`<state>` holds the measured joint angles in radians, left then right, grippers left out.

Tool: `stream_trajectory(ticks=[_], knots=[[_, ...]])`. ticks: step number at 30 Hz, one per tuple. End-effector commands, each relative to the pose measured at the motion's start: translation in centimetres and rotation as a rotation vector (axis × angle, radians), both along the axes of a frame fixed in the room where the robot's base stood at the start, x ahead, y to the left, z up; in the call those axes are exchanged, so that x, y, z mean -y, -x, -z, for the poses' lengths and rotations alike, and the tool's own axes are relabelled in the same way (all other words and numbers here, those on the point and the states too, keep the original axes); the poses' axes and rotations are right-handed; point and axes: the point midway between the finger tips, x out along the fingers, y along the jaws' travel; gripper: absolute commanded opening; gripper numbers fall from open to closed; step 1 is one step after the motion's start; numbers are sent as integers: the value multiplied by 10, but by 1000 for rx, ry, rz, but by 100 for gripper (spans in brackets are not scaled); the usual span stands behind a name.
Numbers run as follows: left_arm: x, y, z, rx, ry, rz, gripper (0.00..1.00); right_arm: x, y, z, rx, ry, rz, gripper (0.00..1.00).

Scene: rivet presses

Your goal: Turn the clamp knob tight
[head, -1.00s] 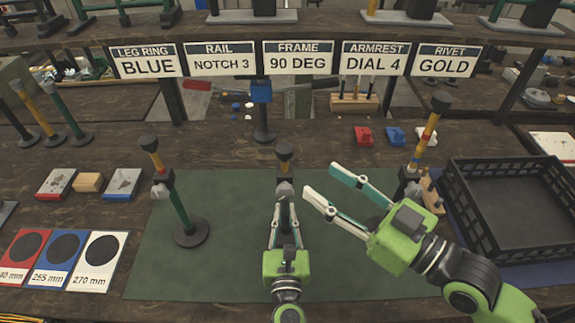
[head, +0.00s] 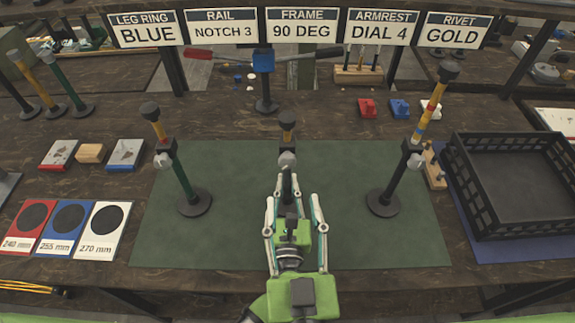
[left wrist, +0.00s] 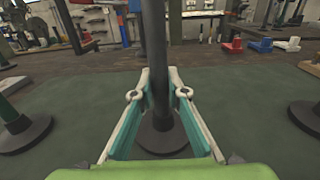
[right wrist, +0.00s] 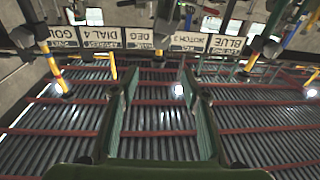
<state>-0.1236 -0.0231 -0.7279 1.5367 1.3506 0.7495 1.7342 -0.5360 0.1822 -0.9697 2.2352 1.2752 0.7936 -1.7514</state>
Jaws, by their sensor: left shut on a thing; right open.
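The middle press stand has a black cap, a short yellow tube and a grey clamp knob (head: 287,159) at its collar. The knob also shows in the upside-down right wrist view (right wrist: 165,12). My left gripper (head: 288,193) is shut on the dark post (left wrist: 154,50) of this stand, below the knob. The post and its round base show between the fingers in the left wrist view. My right gripper (head: 292,201) is open and empty, in front of and below the knob. Its fingers are spread either side of my left gripper and partly hide it.
Similar stands rise at the left (head: 180,180) and right (head: 398,175) of the green mat (head: 235,240). A black crate (head: 460,205) is at the right. Size cards (head: 103,232) lie at the left. Bare mat lies on both sides of my grippers.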

Motion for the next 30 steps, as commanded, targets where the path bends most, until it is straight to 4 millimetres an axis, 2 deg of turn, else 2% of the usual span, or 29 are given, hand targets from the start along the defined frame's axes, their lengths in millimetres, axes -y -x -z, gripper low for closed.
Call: stream_trajectory(ticks=[6, 10, 14, 24, 30], knots=[[0, 0, -1, 1, 0, -1, 0, -8, 12, 12, -89, 51, 59, 42], [0, 0, -1, 1, 0, -1, 0, -9, 5, 13, -100, 59, 67, 42], [0, 0, -1, 1, 0, -1, 0, -9, -16, 12, -96, 59, 67, 42], [0, 0, -1, 1, 0, -1, 0, -10, -82, 12, -95, 59, 65, 42], [0, 0, -1, 1, 0, -1, 0, -10, -103, 13, -96, 60, 64, 42]])
